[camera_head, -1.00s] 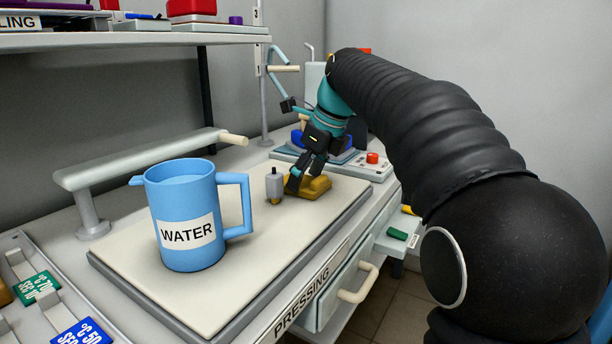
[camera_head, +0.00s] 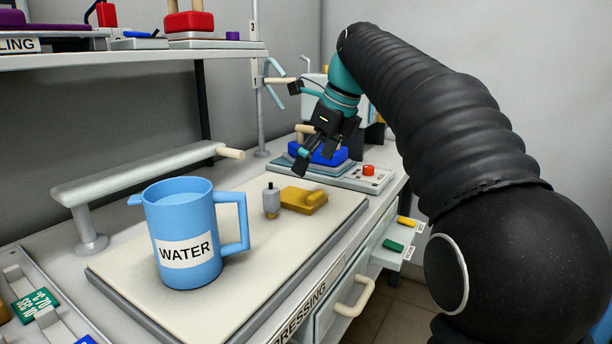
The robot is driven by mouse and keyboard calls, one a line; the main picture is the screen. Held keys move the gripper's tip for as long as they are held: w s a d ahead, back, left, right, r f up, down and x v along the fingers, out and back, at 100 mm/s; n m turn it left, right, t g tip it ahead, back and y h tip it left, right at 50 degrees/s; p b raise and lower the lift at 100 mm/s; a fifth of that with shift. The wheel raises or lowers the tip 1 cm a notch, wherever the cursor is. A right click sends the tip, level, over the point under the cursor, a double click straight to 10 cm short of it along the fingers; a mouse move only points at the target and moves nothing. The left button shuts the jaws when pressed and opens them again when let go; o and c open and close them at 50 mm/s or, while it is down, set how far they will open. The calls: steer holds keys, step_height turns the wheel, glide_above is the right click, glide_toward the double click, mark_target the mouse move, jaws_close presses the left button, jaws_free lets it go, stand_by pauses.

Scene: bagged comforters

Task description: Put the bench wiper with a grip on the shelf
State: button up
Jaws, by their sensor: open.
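A mustard-yellow block with a raised grip on top, which looks like the bench wiper (camera_head: 303,199), lies flat on the pale pressing board. My gripper (camera_head: 312,160) is open and empty, above and a little behind the wiper, with a visible gap between them. Its fingers point down and hide part of a blue item on the device behind. The shelf (camera_head: 150,52) runs along the upper left, with a light front edge and things standing on it.
A small grey bottle (camera_head: 270,200) stands close to the wiper's left side. A blue WATER jug (camera_head: 185,235) stands at the board's front left. A padded rail (camera_head: 140,175) and a post (camera_head: 260,100) stand behind. The shelf holds red items (camera_head: 188,22) and a purple item (camera_head: 40,28).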

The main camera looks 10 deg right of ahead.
steer(key=p+v, duration=0.1)
steer(key=v, duration=0.4)
steer(key=shift+f, duration=0.1)
